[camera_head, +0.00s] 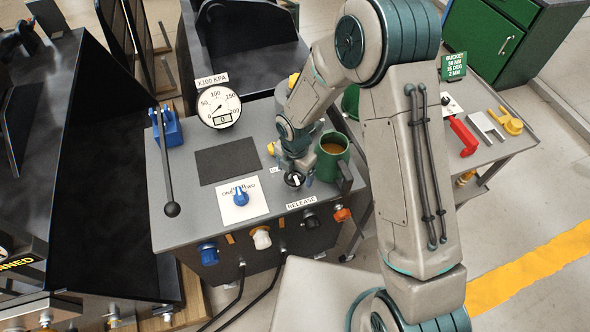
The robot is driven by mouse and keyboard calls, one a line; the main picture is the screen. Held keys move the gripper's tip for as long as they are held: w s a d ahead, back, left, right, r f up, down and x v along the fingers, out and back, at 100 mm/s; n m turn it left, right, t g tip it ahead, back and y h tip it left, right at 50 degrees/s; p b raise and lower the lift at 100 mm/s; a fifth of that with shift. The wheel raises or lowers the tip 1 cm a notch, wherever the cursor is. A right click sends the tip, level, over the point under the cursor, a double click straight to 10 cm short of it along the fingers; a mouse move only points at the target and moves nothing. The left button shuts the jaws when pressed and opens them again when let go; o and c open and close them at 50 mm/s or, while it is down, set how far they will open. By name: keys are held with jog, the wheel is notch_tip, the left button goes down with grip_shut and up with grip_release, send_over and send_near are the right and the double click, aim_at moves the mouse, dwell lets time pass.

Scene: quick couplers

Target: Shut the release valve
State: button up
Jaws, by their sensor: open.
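The release valve's round black knob (294,180), with a pale bar across its top, sits at the front right of the grey bench top. A white "RELEASE" label (301,202) lies just in front of it. My gripper (294,177) points down at the knob, with fingers apart on either side of it. I cannot tell whether the fingers touch the knob. My gripper and wrist hide the area behind the knob.
A green mug (332,155) with brown liquid stands close right of my gripper. A blue selector knob (240,197) sits to the left. A pressure gauge (219,106), a long black lever (166,165) and coloured couplers on the front face (262,238) are nearby. A dark mat (226,165) lies mid-bench.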

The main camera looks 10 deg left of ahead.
jog(key=shift+f, duration=0.15)
jog(key=c, duration=1)
